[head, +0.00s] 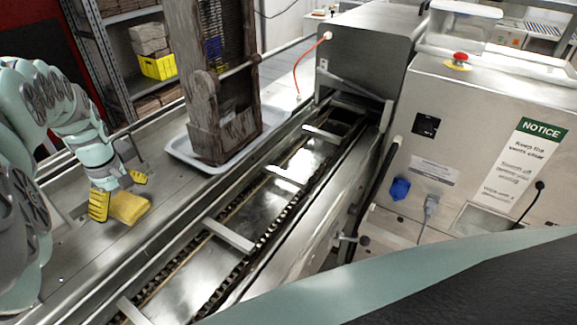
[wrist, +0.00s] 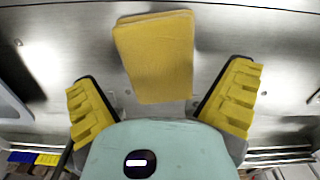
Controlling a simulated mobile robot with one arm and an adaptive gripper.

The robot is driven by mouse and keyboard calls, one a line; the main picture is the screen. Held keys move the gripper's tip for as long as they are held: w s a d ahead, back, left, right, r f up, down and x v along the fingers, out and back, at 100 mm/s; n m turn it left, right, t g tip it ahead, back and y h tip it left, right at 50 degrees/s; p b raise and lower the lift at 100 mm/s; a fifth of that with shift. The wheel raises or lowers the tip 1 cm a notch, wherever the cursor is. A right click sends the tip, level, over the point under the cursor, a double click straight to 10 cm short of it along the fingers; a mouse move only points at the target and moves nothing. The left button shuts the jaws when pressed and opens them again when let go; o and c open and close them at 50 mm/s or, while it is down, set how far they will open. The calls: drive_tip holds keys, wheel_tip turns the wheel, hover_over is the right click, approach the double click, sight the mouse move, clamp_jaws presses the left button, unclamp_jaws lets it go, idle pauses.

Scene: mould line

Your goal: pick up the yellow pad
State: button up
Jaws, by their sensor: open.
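The yellow pad (head: 129,207) lies on the metal table at the left in the head view. In the wrist view the yellow pad (wrist: 157,60) is a flat, slightly tilted block ahead of my fingers, centred between them. My gripper (head: 120,190) is open, with its yellow ribbed fingers close to the pad in the head view. In the wrist view my gripper (wrist: 165,98) has a finger on each side and nothing between the tips but the near end of the pad. I cannot tell whether a finger touches the pad.
A conveyor channel (head: 235,236) with a chain runs beside the table. A brown wooden machine (head: 222,120) stands in a white tray (head: 180,148) behind the pad. A shelf with a yellow bin (head: 158,67) is at the back. Bare table surrounds the pad.

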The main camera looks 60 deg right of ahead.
drive_tip(key=shift+f+p, duration=0.3)
drive_tip(key=shift+f, duration=0.6)
drive_tip(key=c, duration=1.1)
